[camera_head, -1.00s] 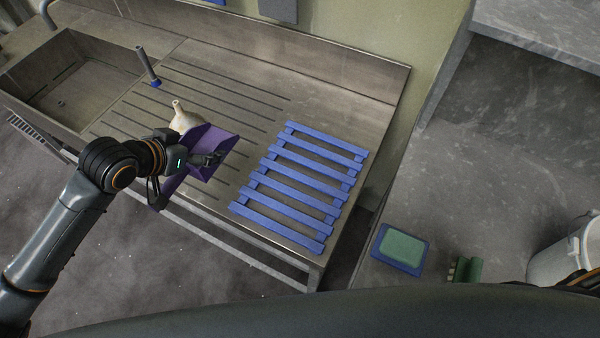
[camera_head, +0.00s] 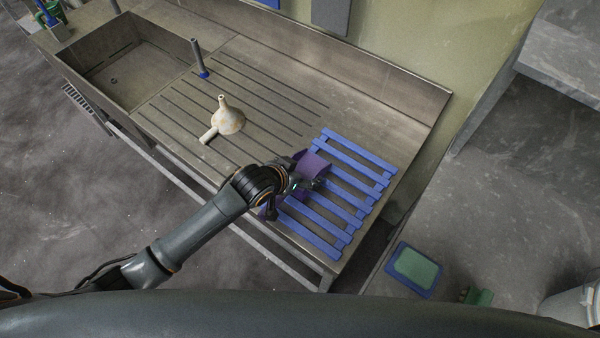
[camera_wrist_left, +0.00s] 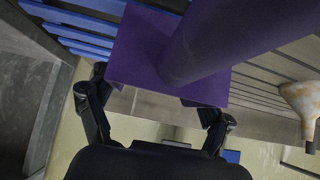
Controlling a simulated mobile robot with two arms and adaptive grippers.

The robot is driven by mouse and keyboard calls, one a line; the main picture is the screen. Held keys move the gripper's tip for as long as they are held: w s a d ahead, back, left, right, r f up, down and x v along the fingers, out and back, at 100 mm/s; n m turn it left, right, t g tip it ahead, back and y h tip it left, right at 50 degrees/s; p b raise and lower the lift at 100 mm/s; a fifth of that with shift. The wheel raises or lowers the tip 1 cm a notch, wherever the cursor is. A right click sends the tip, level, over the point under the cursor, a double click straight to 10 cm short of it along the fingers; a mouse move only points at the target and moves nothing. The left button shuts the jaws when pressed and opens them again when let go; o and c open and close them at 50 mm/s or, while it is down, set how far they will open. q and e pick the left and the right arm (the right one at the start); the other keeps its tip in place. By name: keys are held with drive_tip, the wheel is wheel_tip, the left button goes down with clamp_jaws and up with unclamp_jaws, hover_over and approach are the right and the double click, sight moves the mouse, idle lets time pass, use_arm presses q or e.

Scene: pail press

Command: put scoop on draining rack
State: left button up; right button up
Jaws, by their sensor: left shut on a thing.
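The purple scoop (camera_head: 314,163) is in my left gripper (camera_head: 316,184), over the left side of the blue slatted draining rack (camera_head: 360,151). The arm and gripper hide part of the scoop in the head view. In the left wrist view the scoop (camera_wrist_left: 225,40) fills the upper middle, and the fingers of my left gripper (camera_wrist_left: 155,110) are shut on it. Blue rack slats (camera_wrist_left: 75,22) show behind it at upper left. I cannot tell whether the scoop touches the rack. My right gripper is not in view.
A green sponge on a blue tray (camera_head: 415,268) and a white pail (camera_head: 575,305) are at lower right.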

use_arm(q)
drive_tip(key=shift+a+f, duration=0.1)
drive_tip(key=shift+f, duration=1)
drive_tip(key=shift+f, duration=0.1)
drive_tip(key=o, duration=1.1)
drive_tip(key=shift+o, duration=0.2)
drive_tip(key=shift+r, duration=0.2)
drive_tip(key=v, duration=1.2)
drive_tip(key=shift+a+f+b, duration=0.1)
drive_tip(key=shift+b, duration=0.2)
